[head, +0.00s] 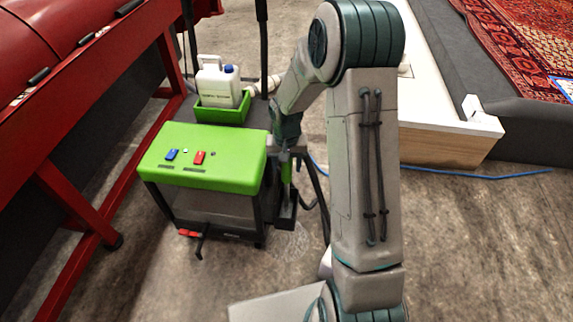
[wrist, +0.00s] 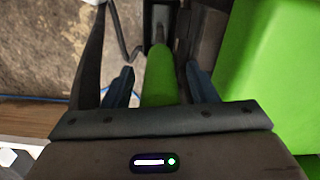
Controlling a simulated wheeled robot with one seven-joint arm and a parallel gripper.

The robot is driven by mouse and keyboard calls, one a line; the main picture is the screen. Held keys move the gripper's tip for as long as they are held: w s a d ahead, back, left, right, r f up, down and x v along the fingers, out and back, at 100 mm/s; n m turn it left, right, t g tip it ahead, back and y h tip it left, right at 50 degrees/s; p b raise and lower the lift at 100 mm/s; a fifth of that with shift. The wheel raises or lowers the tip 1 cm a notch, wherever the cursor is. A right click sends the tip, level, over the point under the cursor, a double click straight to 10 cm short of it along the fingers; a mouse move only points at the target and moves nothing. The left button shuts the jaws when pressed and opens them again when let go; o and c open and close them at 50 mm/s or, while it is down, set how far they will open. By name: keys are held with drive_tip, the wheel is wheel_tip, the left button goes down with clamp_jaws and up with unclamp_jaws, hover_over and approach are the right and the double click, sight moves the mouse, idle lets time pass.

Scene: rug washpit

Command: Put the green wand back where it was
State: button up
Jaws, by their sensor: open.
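The green wand (wrist: 159,78) stands between the two fingers of my gripper (wrist: 160,88) in the wrist view, with a visible gap on each side. My gripper is open. The wand's far end runs down into a dark, narrow holder (head: 285,214) on the right side of the green-topped machine (head: 232,152). In the head view a short piece of the wand (head: 286,173) shows below my gripper (head: 287,155), upright above the holder. How deep the wand sits is hidden. The wand's top is hidden by my gripper and arm.
A white jug (head: 218,84) stands in a green tray (head: 222,110) behind the machine's lid. A red frame (head: 75,205) is at left. A dark hose (head: 318,185) hangs right of the holder. A blue hose (head: 470,176) lies on the floor at right, by a pale bench (head: 440,148).

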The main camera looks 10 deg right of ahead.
wheel_tip(320, 180, up, 12)
drive_tip(key=p, duration=0.3)
drive_tip(key=shift+f, duration=0.2)
drive_tip(key=s+r+n, duration=0.1)
drive_tip(key=s+r, duration=0.2)
drive_tip(key=s, duration=0.4)
drive_tip(key=s+r+n, duration=0.1)
drive_tip(key=s+r, duration=0.3)
drive_tip(key=s, duration=0.4)
drive_tip(key=s+r+n+t, duration=0.1)
drive_tip(key=s+r, duration=0.2)
drive_tip(key=s, duration=0.4)
drive_tip(key=shift+s+r, duration=0.2)
drive_tip(key=shift+r, duration=0.15)
idle(0.3)
